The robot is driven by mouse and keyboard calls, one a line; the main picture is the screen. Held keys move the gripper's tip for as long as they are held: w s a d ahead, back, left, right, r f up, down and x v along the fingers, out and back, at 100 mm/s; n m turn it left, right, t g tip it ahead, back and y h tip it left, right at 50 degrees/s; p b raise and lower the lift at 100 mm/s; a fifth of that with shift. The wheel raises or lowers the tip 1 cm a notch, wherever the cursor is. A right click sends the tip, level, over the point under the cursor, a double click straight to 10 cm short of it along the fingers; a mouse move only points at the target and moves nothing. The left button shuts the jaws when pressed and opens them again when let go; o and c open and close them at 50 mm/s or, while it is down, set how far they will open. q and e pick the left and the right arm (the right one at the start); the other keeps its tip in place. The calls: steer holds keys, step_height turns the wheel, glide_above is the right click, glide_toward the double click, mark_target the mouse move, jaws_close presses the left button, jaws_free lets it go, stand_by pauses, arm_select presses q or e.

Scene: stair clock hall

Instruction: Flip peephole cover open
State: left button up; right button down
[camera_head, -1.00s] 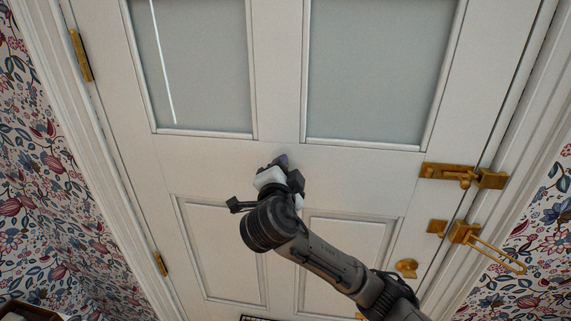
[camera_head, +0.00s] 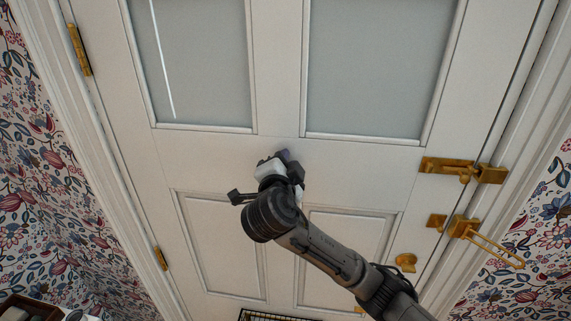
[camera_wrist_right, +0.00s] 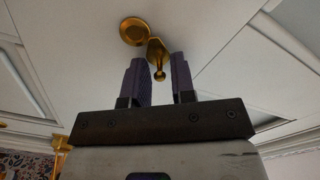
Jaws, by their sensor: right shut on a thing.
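In the right wrist view, a round brass peephole piece (camera_wrist_right: 133,31) is fixed to the white door. Beside it, to the lower right, hangs a small brass peephole cover (camera_wrist_right: 156,50) with a ball-shaped knob at its lower end. My right gripper (camera_wrist_right: 158,62) has its two dark fingers on either side of that knob and is shut on the cover. In the head view my right gripper (camera_head: 283,156) is at the door's middle rail, below the glass panes, and hides the peephole and cover. My left gripper is not in view.
The white door (camera_head: 278,115) fills the view. A brass bolt (camera_head: 447,168), a latch with a long loop (camera_head: 490,245) and a round knob (camera_head: 405,262) are at its right edge. Patterned wallpaper (camera_head: 50,215) flanks the frame. A dark grate (camera_head: 270,315) shows at the bottom.

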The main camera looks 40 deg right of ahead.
steer(key=shift+w+a+r+n+b, duration=0.1)
steer(key=shift+n+b, duration=0.4)
steer(key=shift+n, duration=0.4)
steer(key=shift+w+a+r+n+b, duration=0.15)
steer(key=shift+n+b, duration=0.35)
steer(key=shift+n, duration=0.4)
steer(key=shift+w+n+b, duration=0.1)
steer(key=shift+n+b, duration=0.4)
steer(key=shift+n, duration=0.4)
steer(key=c, duration=1.2)
jaws_free()
steer(key=b+v, duration=0.3)
steer(key=v, duration=1.1)
